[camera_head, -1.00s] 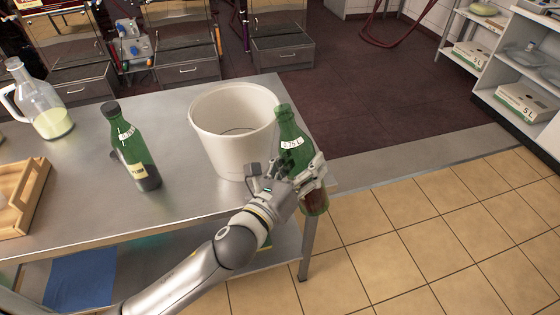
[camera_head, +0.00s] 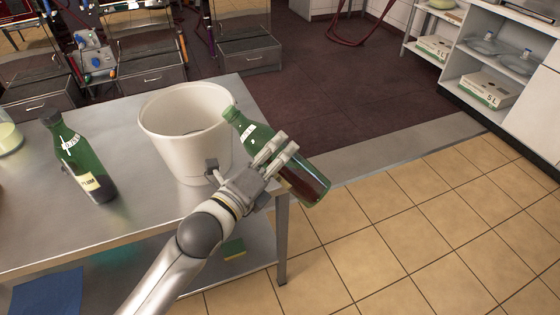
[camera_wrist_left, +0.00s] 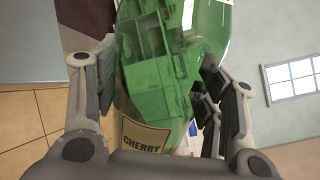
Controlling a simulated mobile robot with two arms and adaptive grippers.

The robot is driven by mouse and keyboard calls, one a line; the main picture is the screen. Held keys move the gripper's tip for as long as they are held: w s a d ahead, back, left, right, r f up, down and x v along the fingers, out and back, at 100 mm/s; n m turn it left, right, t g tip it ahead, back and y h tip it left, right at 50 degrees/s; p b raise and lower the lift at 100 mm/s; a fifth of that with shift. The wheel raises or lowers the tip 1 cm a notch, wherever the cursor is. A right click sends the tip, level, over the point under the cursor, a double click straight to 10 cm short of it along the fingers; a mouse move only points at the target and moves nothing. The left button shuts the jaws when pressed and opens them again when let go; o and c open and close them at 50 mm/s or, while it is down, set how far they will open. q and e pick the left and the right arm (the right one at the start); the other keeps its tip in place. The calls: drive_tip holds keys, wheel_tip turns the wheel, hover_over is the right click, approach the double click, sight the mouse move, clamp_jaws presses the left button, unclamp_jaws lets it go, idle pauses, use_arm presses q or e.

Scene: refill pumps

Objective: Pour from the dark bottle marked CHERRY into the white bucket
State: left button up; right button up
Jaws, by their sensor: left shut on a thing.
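The green bottle with dark liquid (camera_head: 304,184) is held in my left gripper (camera_head: 275,157), whose fingers are closed around its middle. In the left wrist view its label reads CHERRY (camera_wrist_left: 146,140). The bottle is tilted, with its neck up and to the left, close to the bucket's right rim. Its dark liquid sits toward the low base end, and no stream shows. The white bucket (camera_head: 184,152) stands upright on the steel table; part of its inside shows, and I see no liquid in it. My right gripper is not in view.
A second green bottle (camera_head: 84,170) with a label stands on the table (camera_head: 137,215) to the left of the bucket. A clear jug (camera_head: 9,139) is cut off at the left edge. The table's right edge lies under my arm, with open tiled floor beyond.

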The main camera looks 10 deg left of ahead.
sight(263, 136)
use_arm(q)
drive_tip(key=r+n, duration=0.1)
drive_tip(key=a+r+n+p, duration=0.1)
drive_tip(key=r, duration=0.1)
drive_tip(key=r+n+p, duration=0.1)
drive_tip(key=r, duration=0.1)
drive_tip(key=shift+w+a+r+n, duration=0.2)
drive_tip(key=shift+w+a+n, duration=0.2)
drive_tip(key=shift+f, duration=0.25)
drive_tip(key=shift+s+a+r+p, duration=0.25)
drive_tip(key=shift+s+r+p, duration=0.15)
drive_tip(key=shift+p, duration=0.35)
drive_tip(key=shift+f, duration=0.1)
